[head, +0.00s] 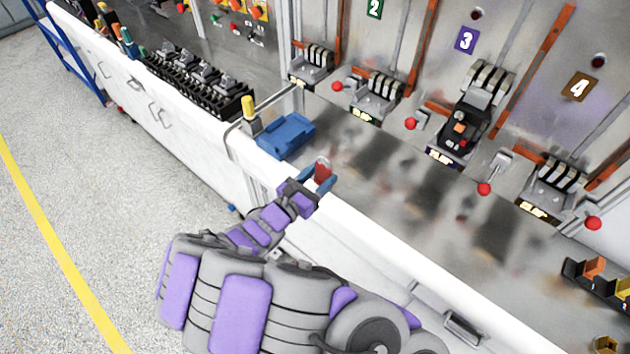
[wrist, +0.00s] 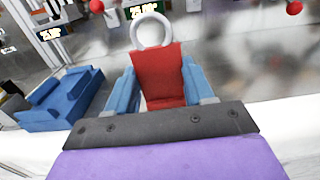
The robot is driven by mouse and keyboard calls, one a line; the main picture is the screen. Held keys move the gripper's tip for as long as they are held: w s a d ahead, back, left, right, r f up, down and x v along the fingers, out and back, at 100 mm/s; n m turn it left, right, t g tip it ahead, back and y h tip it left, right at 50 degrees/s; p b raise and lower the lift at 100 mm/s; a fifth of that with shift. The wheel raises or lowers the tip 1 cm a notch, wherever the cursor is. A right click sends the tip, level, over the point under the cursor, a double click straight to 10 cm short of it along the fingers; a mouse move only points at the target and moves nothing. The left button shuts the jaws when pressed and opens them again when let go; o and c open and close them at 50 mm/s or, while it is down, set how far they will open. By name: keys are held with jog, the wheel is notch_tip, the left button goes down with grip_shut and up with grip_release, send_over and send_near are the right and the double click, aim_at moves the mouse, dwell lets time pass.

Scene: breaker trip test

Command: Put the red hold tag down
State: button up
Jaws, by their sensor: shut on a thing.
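The red hold tag (wrist: 158,72) is held between the blue fingers of my gripper (wrist: 162,85) in the wrist view. Its pale ring stands up at the top, beyond the fingertips. In the head view the red tag (head: 322,171) shows small at the end of my gripper (head: 318,178), over the front edge of the bench. The fingers are shut on the tag, one on each side. A blue tray (head: 287,136) sits on the bench just beyond and to the left of my gripper; it also shows at the left of the wrist view (wrist: 62,98).
Several breakers with red-knobbed levers line the back panel, including breaker three (head: 462,130) and breaker four (head: 552,186). A yellow-capped post (head: 249,108) stands beside the tray. The grey bench top (head: 400,185) right of the tray is clear.

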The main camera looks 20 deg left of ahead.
aim_at(317, 178)
jog(key=shift+w+a+f, duration=0.15)
jog(key=shift+w+a, duration=0.3)
jog(key=shift+w, duration=0.35)
jog(key=shift+w+d, duration=0.1)
jog(key=shift+w, duration=0.2)
notch_tip(317, 178, down, 3)
jog(key=b, duration=0.3)
jog(key=shift+r, duration=0.2)
jog(key=shift+a+f+b, duration=0.3)
jog(key=shift+a+f, duration=0.1)
jog(key=shift+f, duration=0.05)
jog(key=o, duration=1.1)
jog(key=shift+d+r, duration=0.15)
jog(key=shift+d, duration=0.1)
jog(key=p+v, duration=0.3)
jog(key=v, duration=0.9)
